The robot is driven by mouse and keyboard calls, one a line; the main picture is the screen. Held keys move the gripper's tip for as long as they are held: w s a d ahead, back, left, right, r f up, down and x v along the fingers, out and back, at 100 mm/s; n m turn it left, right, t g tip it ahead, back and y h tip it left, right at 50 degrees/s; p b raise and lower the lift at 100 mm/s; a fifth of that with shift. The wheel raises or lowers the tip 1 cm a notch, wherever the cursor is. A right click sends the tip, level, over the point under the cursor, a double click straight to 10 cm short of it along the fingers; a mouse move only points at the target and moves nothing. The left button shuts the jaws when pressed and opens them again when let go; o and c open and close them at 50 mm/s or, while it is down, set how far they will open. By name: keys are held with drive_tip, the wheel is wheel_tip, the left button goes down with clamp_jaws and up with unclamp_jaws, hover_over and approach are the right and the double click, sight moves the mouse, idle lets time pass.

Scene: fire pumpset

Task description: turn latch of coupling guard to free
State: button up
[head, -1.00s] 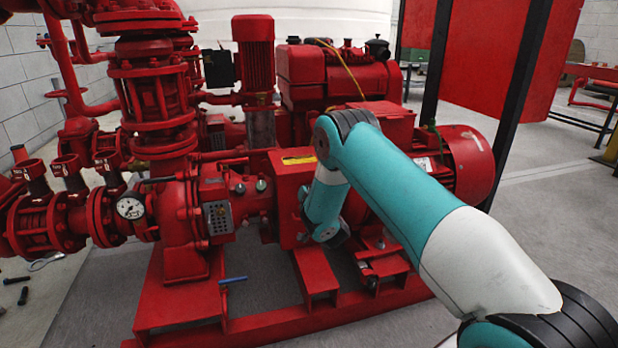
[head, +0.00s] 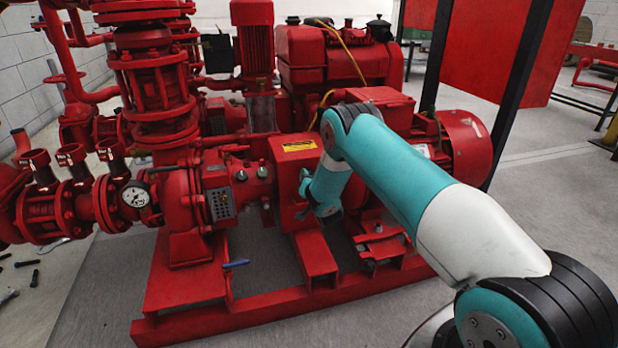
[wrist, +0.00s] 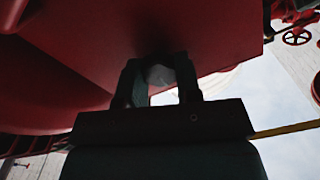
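The coupling guard (head: 293,175) is a red box with a yellow label on top, in the middle of the pumpset in the head view. My gripper is at the end of the teal arm, low at the guard's right side, and its fingers are hidden there. In the wrist view, the two dark fingers of my gripper (wrist: 160,82) stand apart under a red surface. A small pale grey rounded piece (wrist: 159,75), perhaps the latch, shows between the fingertips. It is too dark to tell whether the fingers press on it.
The red motor (head: 462,147) stands right of the guard. The pump with its gauge (head: 136,195) and pipes is on the left. A blue-handled part (head: 236,263) sticks out near the red base frame (head: 250,318). Open grey floor lies in front and to the right.

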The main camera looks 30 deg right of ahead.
drive_tip(key=shift+n, duration=0.4)
drive_tip(key=shift+w+a+n+p, duration=0.15)
drive_tip(key=shift+n+p, duration=0.7)
drive_tip(key=shift+n, duration=3.45)
drive_tip(key=shift+s+a+n+p, duration=0.15)
drive_tip(key=shift+n+p, duration=0.7)
drive_tip(key=shift+n, duration=3.45)
drive_tip(key=shift+w, duration=0.1)
drive_tip(key=o, duration=0.9)
drive_tip(key=shift+f, duration=0.1)
